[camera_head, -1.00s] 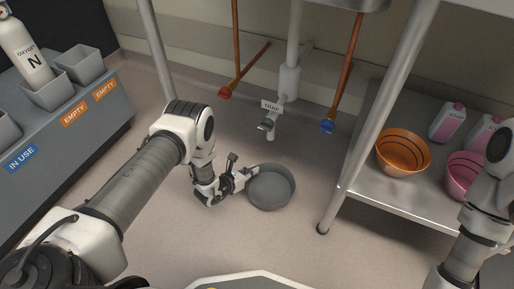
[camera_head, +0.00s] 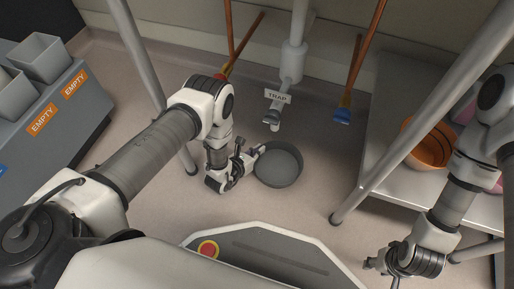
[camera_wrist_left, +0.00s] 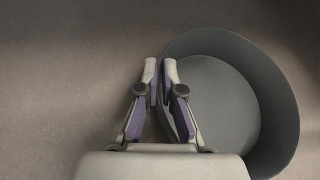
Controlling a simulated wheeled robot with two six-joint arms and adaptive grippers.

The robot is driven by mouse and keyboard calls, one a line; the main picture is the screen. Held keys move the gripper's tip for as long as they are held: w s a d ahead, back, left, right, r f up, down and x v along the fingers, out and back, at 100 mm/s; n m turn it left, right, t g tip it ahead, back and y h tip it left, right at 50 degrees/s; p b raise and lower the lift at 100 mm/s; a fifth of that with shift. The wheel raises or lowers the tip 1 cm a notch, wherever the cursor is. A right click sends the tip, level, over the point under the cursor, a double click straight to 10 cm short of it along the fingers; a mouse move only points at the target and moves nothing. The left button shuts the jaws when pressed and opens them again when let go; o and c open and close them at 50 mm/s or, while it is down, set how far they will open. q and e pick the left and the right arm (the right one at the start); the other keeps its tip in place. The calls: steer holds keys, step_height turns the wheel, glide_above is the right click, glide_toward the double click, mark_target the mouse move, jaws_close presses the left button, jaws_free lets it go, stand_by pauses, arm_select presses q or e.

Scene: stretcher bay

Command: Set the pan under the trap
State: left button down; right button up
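The grey round pan (camera_head: 279,166) is on or just above the floor, below and in front of the trap in the head view; I cannot tell its exact height. The white trap pipe (camera_head: 293,62) carries a TRAP label (camera_head: 277,96), with a short outlet end (camera_head: 272,118) below. My left gripper (camera_head: 256,151) is at the pan's left side. In the left wrist view its fingers (camera_wrist_left: 161,72) are nearly together with the wall of the pan (camera_wrist_left: 280,100) between them. My right gripper (camera_head: 380,272) is empty at the lower right, its fingers apart.
Copper pipes with a red valve (camera_head: 222,71) and a blue valve (camera_head: 343,115) flank the trap. Metal legs (camera_head: 140,60) stand at left and right. A shelf (camera_head: 385,125) at right holds an orange bowl (camera_head: 431,147). Grey bins (camera_head: 40,58) stand at left.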

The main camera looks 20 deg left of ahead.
arm_select(q)
steer(key=c, duration=1.3)
jaws_free()
steer(key=shift+f, duration=0.15)
steer(key=shift+r, duration=0.3)
steer(key=p+v, duration=0.6)
steer(key=v, duration=0.5)
steer(key=shift+p, duration=0.3)
steer(key=shift+s+a+r, duration=0.1)
steer(key=shift+s+a, duration=0.05)
steer(key=shift+s, duration=0.3)
